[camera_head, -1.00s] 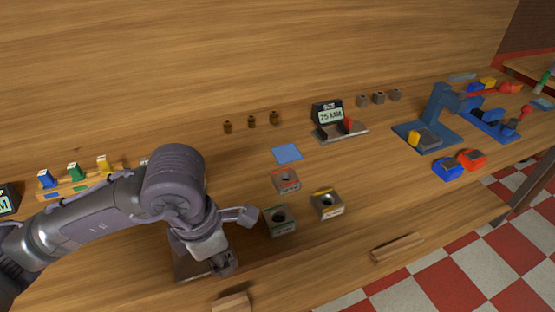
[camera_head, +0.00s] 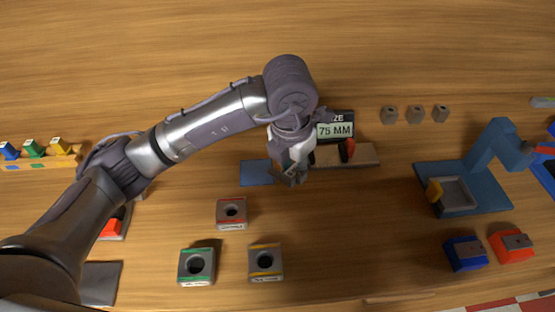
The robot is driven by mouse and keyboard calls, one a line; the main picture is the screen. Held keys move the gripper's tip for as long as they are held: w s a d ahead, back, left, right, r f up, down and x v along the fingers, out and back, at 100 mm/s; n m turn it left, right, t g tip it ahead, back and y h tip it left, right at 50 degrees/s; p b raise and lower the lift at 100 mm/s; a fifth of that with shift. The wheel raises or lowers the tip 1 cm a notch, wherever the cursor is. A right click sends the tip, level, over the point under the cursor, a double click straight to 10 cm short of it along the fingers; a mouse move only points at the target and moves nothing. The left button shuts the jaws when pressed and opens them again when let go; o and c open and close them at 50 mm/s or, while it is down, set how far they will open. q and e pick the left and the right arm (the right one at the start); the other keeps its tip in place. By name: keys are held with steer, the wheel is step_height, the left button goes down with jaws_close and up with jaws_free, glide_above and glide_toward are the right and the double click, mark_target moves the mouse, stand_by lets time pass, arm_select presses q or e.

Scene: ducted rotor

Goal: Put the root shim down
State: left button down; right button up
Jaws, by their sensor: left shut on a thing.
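My left gripper (camera_head: 290,173) points down over the right part of a flat blue mat (camera_head: 254,173), just left of the 75 MM size gauge (camera_head: 362,156). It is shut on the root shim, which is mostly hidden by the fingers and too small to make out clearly. I cannot tell whether the shim touches the mat. My right gripper is not in view.
Blocks with holes stand in front: red-marked (camera_head: 231,214), green-marked (camera_head: 197,266) and yellow-marked (camera_head: 265,262). Small grey pieces (camera_head: 415,115) stand behind. A blue fixture (camera_head: 465,185) and blue and orange blocks (camera_head: 512,246) are right. Bare wood lies right of the yellow-marked block.

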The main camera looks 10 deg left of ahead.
mark_target(263, 175)
arm_select(q)
steer(key=shift+w+a+f, duration=0.1)
steer(key=shift+w+a, duration=0.15)
steer(key=shift+w, duration=0.05)
steer(key=w+a+f+p, duration=0.1)
steer(key=w+a+f, duration=0.1)
steer(key=w+a+f+p, duration=0.1)
steer(key=w+a+f, duration=0.1)
steer(key=a, duration=0.1)
steer(key=w+a+f+p, duration=0.1)
steer(key=w+a, duration=0.1)
steer(key=shift+w+a+f, duration=0.2)
steer(key=shift+w+f, duration=0.2)
steer(key=shift+w+a+f+p, duration=0.3)
steer(key=shift+w+f, duration=0.05)
steer(key=shift+f, duration=0.15)
step_height(263, 175, down, 3)
steer(key=shift+f+p, duration=0.1)
steer(key=shift+p, duration=0.6)
steer(key=shift+f, duration=0.25)
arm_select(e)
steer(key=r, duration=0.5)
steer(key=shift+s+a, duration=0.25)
arm_select(q)
steer(key=shift+f, duration=0.1)
